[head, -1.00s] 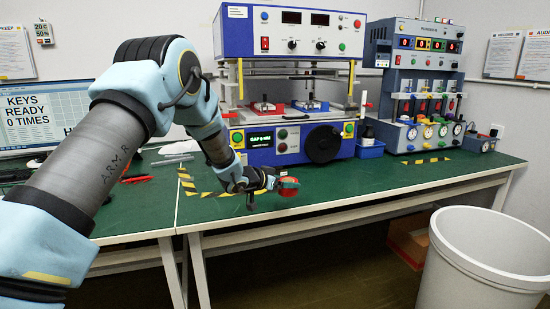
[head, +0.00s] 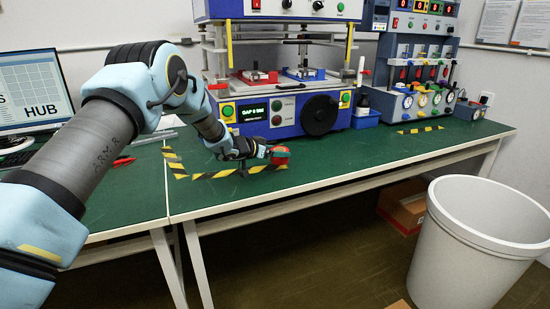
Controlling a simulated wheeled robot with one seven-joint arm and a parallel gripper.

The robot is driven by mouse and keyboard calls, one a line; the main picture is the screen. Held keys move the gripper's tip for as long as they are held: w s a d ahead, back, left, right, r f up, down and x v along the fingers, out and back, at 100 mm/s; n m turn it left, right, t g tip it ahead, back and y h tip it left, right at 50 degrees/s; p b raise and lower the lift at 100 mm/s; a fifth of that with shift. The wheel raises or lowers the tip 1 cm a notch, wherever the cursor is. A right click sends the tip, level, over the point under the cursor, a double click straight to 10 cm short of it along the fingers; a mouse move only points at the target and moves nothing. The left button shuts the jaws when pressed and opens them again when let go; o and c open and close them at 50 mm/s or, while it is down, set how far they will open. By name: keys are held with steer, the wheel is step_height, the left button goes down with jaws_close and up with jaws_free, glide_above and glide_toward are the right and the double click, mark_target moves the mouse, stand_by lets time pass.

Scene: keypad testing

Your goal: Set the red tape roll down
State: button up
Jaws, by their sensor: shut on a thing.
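The red tape roll (head: 280,155) is at the end of my arm, over the green bench top near its front edge, in front of the blue test machine. Its side looks red with some green. My gripper (head: 268,152) is shut on the roll, at the roll's left side. The fingers are small and partly hidden by the roll and wrist. I cannot tell whether the roll touches the bench top or hangs just above it.
The green bench (head: 350,163) has black-and-yellow tape marks (head: 225,173) around the arm's end. The blue test machine (head: 270,115) stands behind. A second tester (head: 415,75) and blue bin (head: 366,119) are right. A white waste bin (head: 470,240) stands on the floor. Bench right of the roll is clear.

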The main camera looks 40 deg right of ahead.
mark_target(273, 161)
steer(key=shift+f, duration=1.95)
steer(key=shift+f, duration=0.15)
steer(key=o, duration=1.2)
steer(key=shift+o, duration=0.2)
